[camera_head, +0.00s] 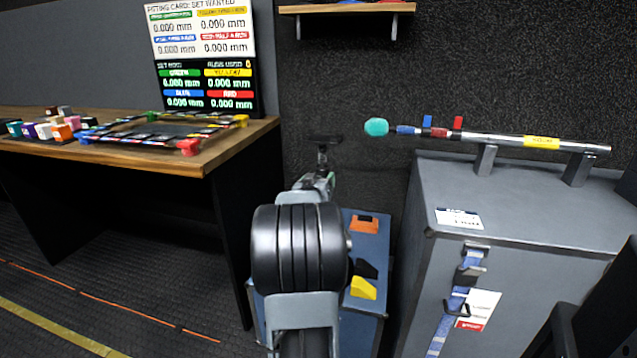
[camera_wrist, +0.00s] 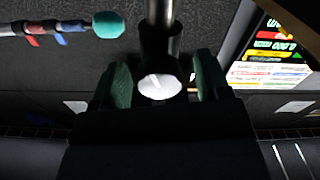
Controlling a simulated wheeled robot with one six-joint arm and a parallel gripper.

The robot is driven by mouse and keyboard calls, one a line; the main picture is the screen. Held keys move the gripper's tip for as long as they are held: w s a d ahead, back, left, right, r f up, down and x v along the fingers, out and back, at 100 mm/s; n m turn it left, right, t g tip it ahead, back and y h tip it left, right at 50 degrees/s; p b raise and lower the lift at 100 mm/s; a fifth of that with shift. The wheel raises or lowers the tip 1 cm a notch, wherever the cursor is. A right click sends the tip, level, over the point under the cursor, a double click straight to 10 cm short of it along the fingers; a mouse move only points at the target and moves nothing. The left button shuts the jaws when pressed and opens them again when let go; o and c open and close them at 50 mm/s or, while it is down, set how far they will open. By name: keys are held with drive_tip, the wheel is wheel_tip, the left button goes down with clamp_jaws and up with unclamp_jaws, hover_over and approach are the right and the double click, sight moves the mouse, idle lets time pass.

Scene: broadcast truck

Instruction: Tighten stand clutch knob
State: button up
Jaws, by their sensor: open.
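My gripper (camera_head: 320,181) is at the end of my arm in the middle of the head view, small and partly hidden by my arm. In the wrist view my gripper (camera_wrist: 162,84) is open, with a green finger on each side. A dark collar-like knob with a bright round end (camera_wrist: 160,84) sits between the fingers, on a metal rod (camera_wrist: 161,14). Dark gaps show on both sides of it, so the fingers look apart from it. In the head view a dark T-shaped top (camera_head: 325,140) shows just beyond my gripper. I cannot tell whether it belongs to the same stand.
A grey case (camera_head: 520,215) at right carries a tube (camera_head: 480,137) with a teal end (camera_head: 376,127). A wooden table (camera_head: 235,147) with blocks and a frame is at left. A blue box (camera_head: 365,226) is below my arm. A wall shelf (camera_head: 345,9) hangs above.

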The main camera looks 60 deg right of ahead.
drive_tip(key=shift+c, duration=0.5)
drive_tip(key=c, duration=0.8)
drive_tip(key=m+b, duration=0.2)
drive_tip(key=shift+f+m, duration=0.2)
drive_tip(key=shift+m, duration=0.2)
drive_tip(key=shift+c, duration=0.2)
drive_tip(key=shift+r+m+b, duration=0.2)
drive_tip(key=shift+m+b, duration=0.3)
drive_tip(key=shift+m, duration=0.5)
drive_tip(key=o, duration=0.9)
drive_tip(key=shift+o, duration=0.2)
